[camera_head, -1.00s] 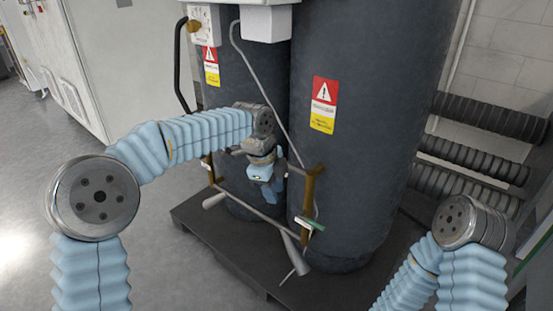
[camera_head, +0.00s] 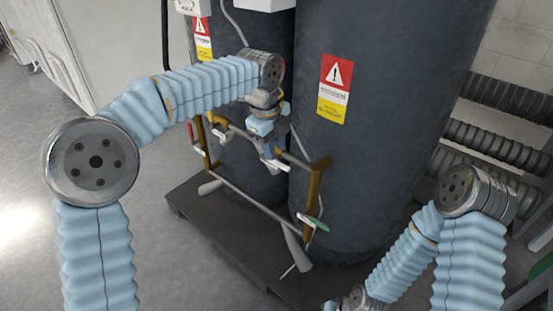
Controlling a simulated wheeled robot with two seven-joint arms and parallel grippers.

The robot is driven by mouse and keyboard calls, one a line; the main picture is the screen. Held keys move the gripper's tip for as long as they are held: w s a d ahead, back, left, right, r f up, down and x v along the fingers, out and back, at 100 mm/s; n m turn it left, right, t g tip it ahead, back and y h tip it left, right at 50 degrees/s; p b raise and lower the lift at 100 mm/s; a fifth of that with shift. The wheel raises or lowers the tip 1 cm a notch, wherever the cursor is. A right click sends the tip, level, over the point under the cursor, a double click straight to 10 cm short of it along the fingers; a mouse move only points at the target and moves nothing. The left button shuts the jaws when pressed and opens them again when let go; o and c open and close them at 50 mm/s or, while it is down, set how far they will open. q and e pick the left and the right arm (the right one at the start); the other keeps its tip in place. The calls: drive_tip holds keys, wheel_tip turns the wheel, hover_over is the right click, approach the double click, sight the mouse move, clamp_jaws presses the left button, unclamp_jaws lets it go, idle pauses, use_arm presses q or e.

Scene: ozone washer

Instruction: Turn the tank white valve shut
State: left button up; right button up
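Two dark grey tanks stand close together, the left one (camera_head: 285,60) and the right one (camera_head: 375,130). Brown and grey pipework runs across their front. A small white piece (camera_head: 275,165), which looks like a valve handle, shows on the upper pipe between the tanks. My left gripper (camera_head: 268,150) points down right above this white piece, with its fingers close to it; whether they touch or hold it I cannot tell. The finger gap is too small to make out. My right arm's wrist (camera_head: 358,297) shows at the bottom edge, with its gripper fingers out of the frame.
A green-handled valve (camera_head: 312,223) sits on the right brown pipe (camera_head: 316,185). The tanks stand on a dark low platform (camera_head: 190,205). Black ribbed hoses (camera_head: 500,140) run along the right wall. A white cabinet (camera_head: 105,45) stands at the left. Open floor lies at the left.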

sight(277, 161)
use_arm(q)
drive_tip(key=shift+w+d+f, duration=0.15)
drive_tip(key=shift+f, duration=1)
drive_tip(key=shift+w+d+f, duration=0.1)
drive_tip(key=shift+w+f, duration=0.05)
drive_tip(key=shift+f, duration=0.95)
clamp_jaws()
